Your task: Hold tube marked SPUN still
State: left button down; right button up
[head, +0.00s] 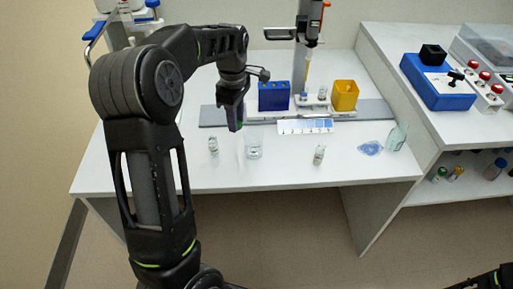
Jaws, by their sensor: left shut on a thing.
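My left gripper (234,122) is shut and points down above the white table, left of the blue rack. What it holds is almost wholly hidden by the fingers, and no SPUN mark can be read. Small clear vials stand on the table, one at the left (213,147) and one right of the middle (319,155); their marks are too small to read. Part of my right arm shows at the bottom right corner, but its gripper is out of view.
A glass beaker (254,148) stands just below my left gripper. Behind are a blue rack (273,97), an orange rack (345,96) and a colour strip (304,126). A blue patch (370,148) and a clear vessel (397,137) are at the right.

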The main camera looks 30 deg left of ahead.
pick_arm(q)
jog(key=shift+a+r, duration=0.1)
jog(key=shift+s, duration=0.1)
send_over(238, 149)
jog(key=shift+s+f, duration=0.1)
jog(key=shift+f, duration=3)
jog(key=shift+f, duration=0.15)
notch_tip(238, 149, down, 4)
jog(key=shift+r, duration=0.25)
